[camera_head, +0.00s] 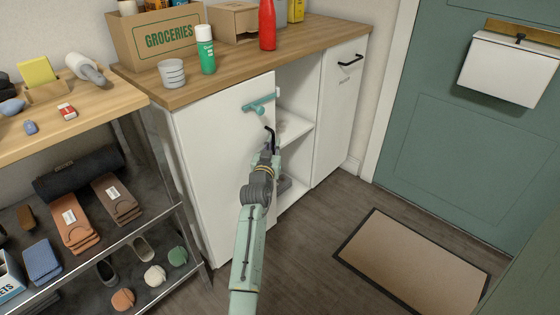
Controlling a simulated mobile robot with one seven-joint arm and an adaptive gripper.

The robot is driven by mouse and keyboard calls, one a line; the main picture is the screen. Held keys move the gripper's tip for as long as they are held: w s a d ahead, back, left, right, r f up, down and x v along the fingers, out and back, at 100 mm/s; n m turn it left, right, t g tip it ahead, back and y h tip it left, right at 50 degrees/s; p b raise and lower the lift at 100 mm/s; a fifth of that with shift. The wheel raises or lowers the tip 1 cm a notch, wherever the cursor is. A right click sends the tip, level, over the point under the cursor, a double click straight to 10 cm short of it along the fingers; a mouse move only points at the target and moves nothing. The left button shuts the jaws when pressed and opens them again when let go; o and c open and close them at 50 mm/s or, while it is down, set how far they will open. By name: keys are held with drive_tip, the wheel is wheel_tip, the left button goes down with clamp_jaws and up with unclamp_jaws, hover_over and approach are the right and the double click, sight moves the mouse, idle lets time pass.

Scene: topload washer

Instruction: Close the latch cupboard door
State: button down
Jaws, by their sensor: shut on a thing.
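The white cupboard door (215,160) at the left of the cabinet stands ajar, with the shelved inside showing past its right edge. A teal latch lever (260,104) is on its upper right part. A curved black handle (270,134) is below the latch. My gripper (269,146) is at the door's right edge, just below the latch, and is shut on the black handle. Its fingers are small and partly hidden, so the exact grip is unclear. My arm comes up from the bottom and covers the door's lower right part.
A closed white door (338,115) with a black handle is on the right. The wooden top (225,80) bears a groceries box, a cup and bottles. A shelf rack (150,235) stands close on the left. Floor is clear between the cabinet and the mat (410,262).

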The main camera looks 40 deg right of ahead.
drive_tip(key=shift+w+a+f+b, duration=0.1)
drive_tip(key=shift+w+a+b, duration=0.1)
drive_tip(key=shift+w, duration=0.2)
drive_tip(key=shift+w+a+b, duration=0.1)
drive_tip(key=shift+w+b, duration=0.05)
drive_tip(key=shift+w, duration=0.25)
drive_tip(key=c, duration=2)
unclamp_jaws()
drive_tip(key=shift+a, duration=0.1)
drive_tip(key=shift+o, duration=0.2)
